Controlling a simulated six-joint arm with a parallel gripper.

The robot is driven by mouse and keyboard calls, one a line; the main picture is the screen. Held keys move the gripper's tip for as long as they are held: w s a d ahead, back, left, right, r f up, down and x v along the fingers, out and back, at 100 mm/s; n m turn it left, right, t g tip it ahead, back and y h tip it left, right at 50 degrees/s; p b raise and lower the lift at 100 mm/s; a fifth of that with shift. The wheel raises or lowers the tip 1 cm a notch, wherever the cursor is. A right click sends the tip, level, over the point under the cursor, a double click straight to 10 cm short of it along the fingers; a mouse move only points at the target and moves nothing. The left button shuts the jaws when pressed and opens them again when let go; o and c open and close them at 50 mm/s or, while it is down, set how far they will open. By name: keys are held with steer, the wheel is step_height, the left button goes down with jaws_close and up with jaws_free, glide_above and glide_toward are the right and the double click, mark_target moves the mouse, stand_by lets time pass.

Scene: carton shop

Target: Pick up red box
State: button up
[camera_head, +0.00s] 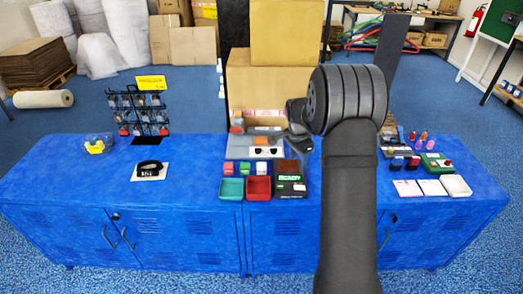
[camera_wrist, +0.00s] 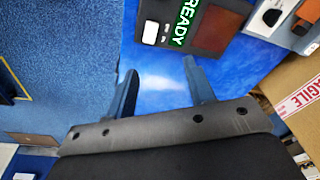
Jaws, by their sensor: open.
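None of these shows in the wrist view. My gripper (camera_wrist: 163,85) is open and empty in the wrist view, with bare blue surface between its fingers. In the head view my arm hides most of it; it is above the back of the cabinet, right of and behind the red boxes.
A green tray (camera_head: 231,188) stands left of the red tray. A black READY panel (camera_head: 290,187) is at its right and shows in the wrist view (camera_wrist: 183,25). Large cartons (camera_head: 270,85) stand behind the cabinet.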

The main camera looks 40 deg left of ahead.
steer(key=r+n+g, duration=0.1)
steer(key=n+g, duration=0.1)
steer(key=n, duration=1)
glide_above(228, 167)
steer(key=f, duration=1.1)
steer(key=shift+w+f, duration=0.2)
steer(key=shift+f, duration=0.05)
step_height(228, 167, down, 5)
steer(key=shift+s+f, duration=0.1)
steer(key=c, duration=0.7)
steer(key=shift+c, duration=0.6)
steer(key=shift+r, duration=0.2)
